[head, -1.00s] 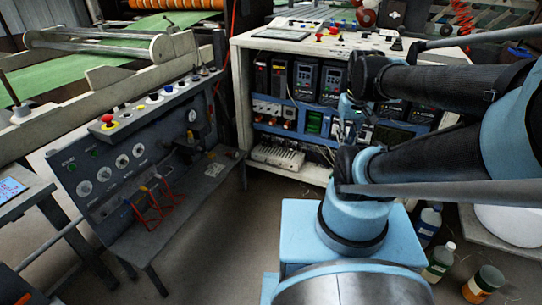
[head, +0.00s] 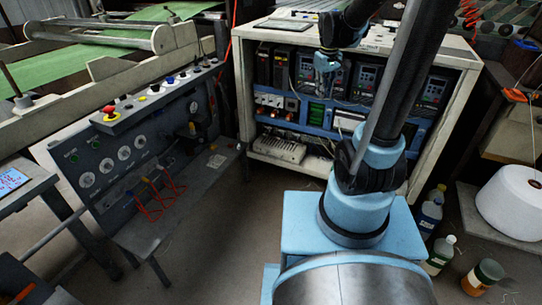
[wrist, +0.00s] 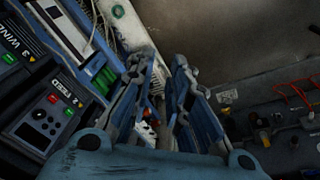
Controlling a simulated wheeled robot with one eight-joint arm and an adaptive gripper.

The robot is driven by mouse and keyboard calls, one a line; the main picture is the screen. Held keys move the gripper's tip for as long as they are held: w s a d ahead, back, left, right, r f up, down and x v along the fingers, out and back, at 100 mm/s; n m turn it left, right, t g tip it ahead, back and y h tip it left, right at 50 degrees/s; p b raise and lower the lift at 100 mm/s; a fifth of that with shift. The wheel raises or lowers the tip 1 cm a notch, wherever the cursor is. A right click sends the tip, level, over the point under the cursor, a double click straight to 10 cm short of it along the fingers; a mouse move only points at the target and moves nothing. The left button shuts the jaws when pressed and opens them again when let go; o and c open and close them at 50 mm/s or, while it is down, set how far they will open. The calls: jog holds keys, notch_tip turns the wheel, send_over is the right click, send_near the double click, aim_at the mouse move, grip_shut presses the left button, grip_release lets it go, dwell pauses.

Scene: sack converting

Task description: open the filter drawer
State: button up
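The open-fronted white control cabinet (head: 243,90) stands ahead, holding dark drive units, blue rails and a white finned unit (head: 281,149) at the bottom left. I cannot make out which part is the filter drawer. My gripper (head: 325,88) hangs in front of the drive units, with its fingers pointing down. In the wrist view my gripper (wrist: 160,62) has its two blue fingers apart, with nothing seen held between them. Small red and white parts show in the gap. My arm hides part of the cabinet's right side.
A grey control panel (head: 125,155) with knobs and red cables stands at the left. Several bottles (head: 440,254) and a white spool (head: 512,200) are on the right. The floor (head: 225,235) between panel and cabinet looks clear.

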jog(key=w+a+f+n, duration=0.1)
jog(key=w+a+f, duration=0.2)
jog(key=w, duration=0.3)
jog(key=w+a+f+n, duration=0.1)
jog(key=w+a+f, duration=0.2)
jog(key=w, duration=0.3)
jog(key=n, duration=0.6)
send_over(278, 150)
jog(key=s+a, duration=0.5)
jog(key=s, duration=0.1)
notch_tip(278, 150, down, 32)
jog(key=w+f, duration=0.3)
jog(key=f, duration=1.4)
jog(key=shift+d+f, duration=0.4)
jog(key=shift+d, duration=0.05)
grip_shut()
